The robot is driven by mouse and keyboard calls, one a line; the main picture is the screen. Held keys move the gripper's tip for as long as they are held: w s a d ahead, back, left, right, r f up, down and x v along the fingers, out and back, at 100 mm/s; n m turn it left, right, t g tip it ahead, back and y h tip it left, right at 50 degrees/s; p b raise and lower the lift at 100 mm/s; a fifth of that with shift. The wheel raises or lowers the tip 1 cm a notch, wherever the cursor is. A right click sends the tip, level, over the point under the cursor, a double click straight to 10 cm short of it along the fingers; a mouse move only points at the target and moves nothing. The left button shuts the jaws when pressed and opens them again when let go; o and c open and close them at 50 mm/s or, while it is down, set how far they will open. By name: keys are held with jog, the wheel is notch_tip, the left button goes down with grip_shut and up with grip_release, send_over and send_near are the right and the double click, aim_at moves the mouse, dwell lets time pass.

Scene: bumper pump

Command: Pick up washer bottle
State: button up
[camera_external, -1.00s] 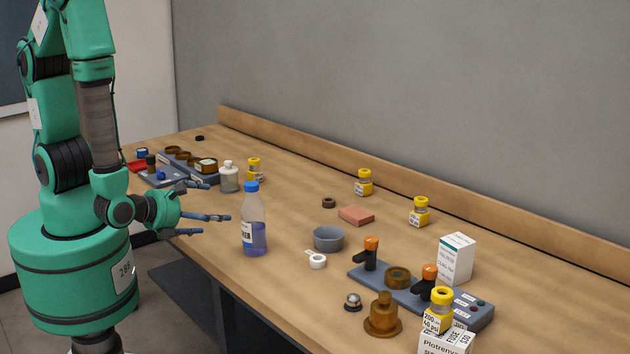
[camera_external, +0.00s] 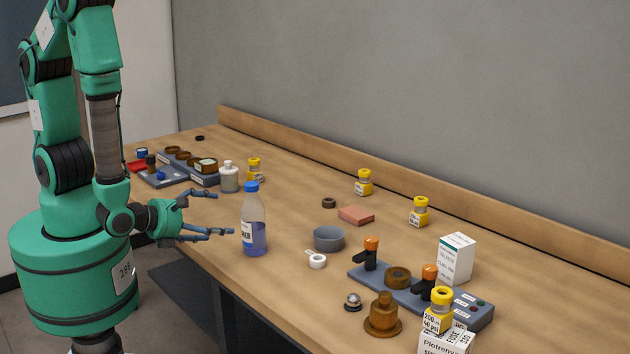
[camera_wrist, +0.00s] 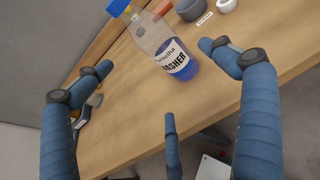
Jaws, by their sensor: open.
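The washer bottle (camera_external: 254,222) is clear plastic with a blue cap, a white label and blue liquid in its lower part. It stands upright near the front edge of the bench. In the wrist view the washer bottle (camera_wrist: 165,45) is ahead, beyond the fingers, with its label partly readable. My gripper (camera_external: 225,214) is open and empty, just left of the bottle, with its fingers pointing toward it. The blue fingers of my gripper (camera_wrist: 160,85) are spread wide in the wrist view. No finger appears to touch the bottle.
A grey bowl (camera_external: 328,239) and a small white ring-shaped part (camera_external: 316,261) lie right of the bottle. A white-capped bottle (camera_external: 229,177) stands behind my gripper. A grey fixture (camera_external: 415,297) sits at the right. The bench (camera_external: 290,285) is bare along its front edge.

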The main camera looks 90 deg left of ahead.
aim_at(251, 223)
jog(key=shift+b+x, duration=0.6)
jog(key=shift+x, duration=2.9)
jog(key=shift+w+a, duration=0.1)
jog(key=shift+b+x, duration=0.6)
jog(key=shift+x, duration=1.9)
jog(key=shift+w, duration=0.1)
jog(key=c, duration=1.6)
jog(key=shift+o, duration=0.2)
jog(key=shift+r, duration=0.1)
